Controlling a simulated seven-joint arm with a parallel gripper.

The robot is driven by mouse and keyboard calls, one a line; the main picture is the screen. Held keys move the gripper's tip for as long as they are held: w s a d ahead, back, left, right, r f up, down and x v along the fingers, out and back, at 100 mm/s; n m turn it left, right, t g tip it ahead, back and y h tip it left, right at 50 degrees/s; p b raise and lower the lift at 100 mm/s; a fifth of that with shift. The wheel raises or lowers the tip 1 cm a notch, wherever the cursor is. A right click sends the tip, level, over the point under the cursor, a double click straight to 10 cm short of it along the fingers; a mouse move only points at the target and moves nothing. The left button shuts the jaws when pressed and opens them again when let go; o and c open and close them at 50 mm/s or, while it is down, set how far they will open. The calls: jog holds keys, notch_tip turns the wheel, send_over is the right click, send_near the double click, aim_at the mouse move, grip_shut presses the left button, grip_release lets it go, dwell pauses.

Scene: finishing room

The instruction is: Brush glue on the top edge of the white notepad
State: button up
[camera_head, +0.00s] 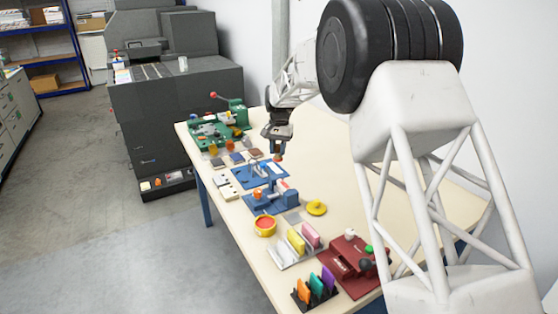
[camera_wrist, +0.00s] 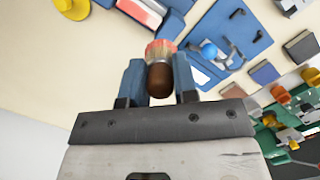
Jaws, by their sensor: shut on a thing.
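My gripper (camera_wrist: 159,78) is shut on a brush (camera_wrist: 158,76) with a brown handle and pinkish-red bristles, between its blue fingers. In the head view my gripper (camera_head: 278,140) is above the table's far half, near a blue board. A small white block with a pinkish edge (camera_head: 282,186), perhaps the white notepad, sits in a blue clamp fixture (camera_head: 264,202). It also shows at the top of the wrist view (camera_wrist: 152,8), apart from the brush. A round yellow pot with a red inside (camera_head: 264,224) stands nearby; I cannot tell whether it holds glue.
The blue board (camera_head: 256,174) lies behind the clamp fixture. A yellow knobbed disc (camera_head: 316,208), a rack with yellow and pink pads (camera_head: 292,252), a red machine (camera_head: 350,265) and a green machine (camera_head: 212,130) stand on the table (camera_head: 232,212). The table's right side looks bare.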

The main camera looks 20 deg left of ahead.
dwell(0.3)
jog(key=shift+f, duration=3.4)
jog(key=shift+s+d+f, duration=0.3)
jog(key=shift+d+f, duration=0.05)
jog(key=shift+f, duration=0.05)
jog(key=shift+s+d+f, duration=0.25)
jog(key=shift+s+d, duration=0.25)
jog(key=shift+s, duration=0.05)
jog(key=shift+s+d, duration=0.65)
jog(key=shift+w+a+r, duration=0.15)
jog(key=shift+w+a, duration=1.4)
jog(key=shift+r, duration=3.9)
jog(key=shift+f, duration=0.1)
